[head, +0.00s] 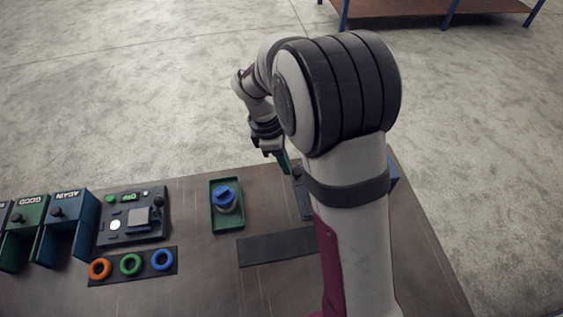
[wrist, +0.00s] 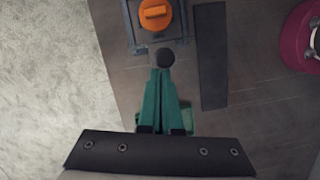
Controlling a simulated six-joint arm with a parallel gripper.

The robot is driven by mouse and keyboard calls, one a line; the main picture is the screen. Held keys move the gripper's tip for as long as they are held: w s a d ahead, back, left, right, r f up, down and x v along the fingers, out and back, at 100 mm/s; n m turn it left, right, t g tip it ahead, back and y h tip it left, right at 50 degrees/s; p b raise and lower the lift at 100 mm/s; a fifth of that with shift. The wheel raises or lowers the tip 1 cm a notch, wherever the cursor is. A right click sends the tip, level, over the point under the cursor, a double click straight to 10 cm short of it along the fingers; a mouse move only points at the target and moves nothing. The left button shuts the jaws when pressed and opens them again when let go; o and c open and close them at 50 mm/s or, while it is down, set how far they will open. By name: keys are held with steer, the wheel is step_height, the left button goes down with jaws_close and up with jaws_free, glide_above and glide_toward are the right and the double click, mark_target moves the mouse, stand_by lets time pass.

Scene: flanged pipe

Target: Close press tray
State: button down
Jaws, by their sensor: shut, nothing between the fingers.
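My gripper (wrist: 160,72) has long green fingers that are shut with nothing between them. In the wrist view its tips are right beside a round black knob (wrist: 164,57); I cannot tell whether they touch it. The knob is at the near edge of a dark grey press tray (wrist: 182,28), which carries an orange part (wrist: 155,14). The top of the press is cut off in that view. In the head view my gripper (head: 285,161) is beside the knob (head: 297,173), and my arm hides most of the press and the orange part.
A green tray (head: 213,222) holding a blue-topped part (head: 225,198) lies left of the press. A dark strip (head: 270,248) lies in front. A control panel (head: 104,232), coloured rings (head: 131,265) and green and blue bins (head: 66,216) are farther left.

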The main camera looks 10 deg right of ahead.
steer(key=d, duration=1.1)
steer(key=shift+a, duration=0.1)
